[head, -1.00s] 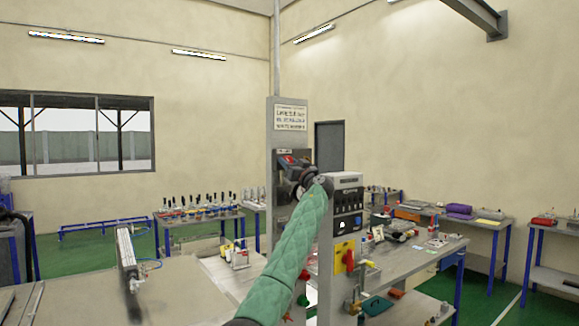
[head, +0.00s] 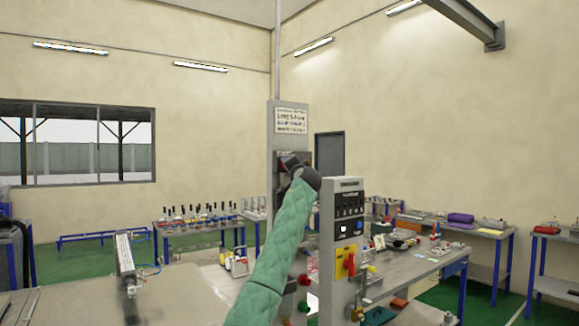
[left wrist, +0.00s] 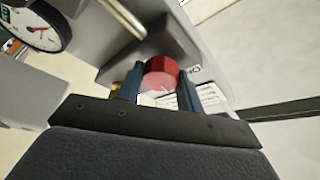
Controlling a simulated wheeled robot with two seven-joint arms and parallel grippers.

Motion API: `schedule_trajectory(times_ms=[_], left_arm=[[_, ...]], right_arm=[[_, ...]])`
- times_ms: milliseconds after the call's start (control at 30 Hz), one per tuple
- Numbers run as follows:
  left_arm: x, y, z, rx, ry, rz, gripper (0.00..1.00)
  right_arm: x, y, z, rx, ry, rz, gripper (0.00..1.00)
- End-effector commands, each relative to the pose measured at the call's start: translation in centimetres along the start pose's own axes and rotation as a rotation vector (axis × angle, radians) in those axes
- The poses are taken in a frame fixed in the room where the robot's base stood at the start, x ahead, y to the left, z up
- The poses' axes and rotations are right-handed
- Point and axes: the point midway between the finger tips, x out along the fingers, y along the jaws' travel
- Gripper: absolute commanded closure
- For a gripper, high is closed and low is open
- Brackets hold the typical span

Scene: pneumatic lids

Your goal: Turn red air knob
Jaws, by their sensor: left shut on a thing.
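The red air knob (left wrist: 161,73) is a short red cylinder on the underside of a grey block (left wrist: 176,38) in the left wrist view. My left gripper (left wrist: 160,86) has its two dark blue fingers on either side of the knob and is shut on it. In the head view my left gripper (head: 289,162) is at the grey post (head: 273,135), below its sign. There my own wrist and green-sleeved arm hide the knob. My right gripper is in neither view.
A round dial gauge (left wrist: 36,27) is close to the block in the left wrist view. In the head view, a control box (head: 348,212) with a yellow and red switch (head: 346,262) stands right of my arm. Workbenches with tools (head: 195,222) stand behind.

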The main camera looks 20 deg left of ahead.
Motion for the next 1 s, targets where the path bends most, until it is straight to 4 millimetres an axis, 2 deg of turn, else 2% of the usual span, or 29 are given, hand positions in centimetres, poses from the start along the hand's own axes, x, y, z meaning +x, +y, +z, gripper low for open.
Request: schedule_trajectory(times_ms=[367,500,800,1000], left_arm=[[0.1,-0.4,-0.3,0.319,0.0,0.13,0.86],[0.0,-0.4,-0.3,0.417,0.001,0.171,0.86],[0.0,-0.2,-0.2,0.559,0.0,0.23,0.86],[0.0,-0.1,-0.2,0.6,0.001,0.248,0.86]], right_arm=[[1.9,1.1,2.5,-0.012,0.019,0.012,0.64],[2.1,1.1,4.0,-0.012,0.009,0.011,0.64],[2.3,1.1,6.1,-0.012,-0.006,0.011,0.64],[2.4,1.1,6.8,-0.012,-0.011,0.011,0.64]])
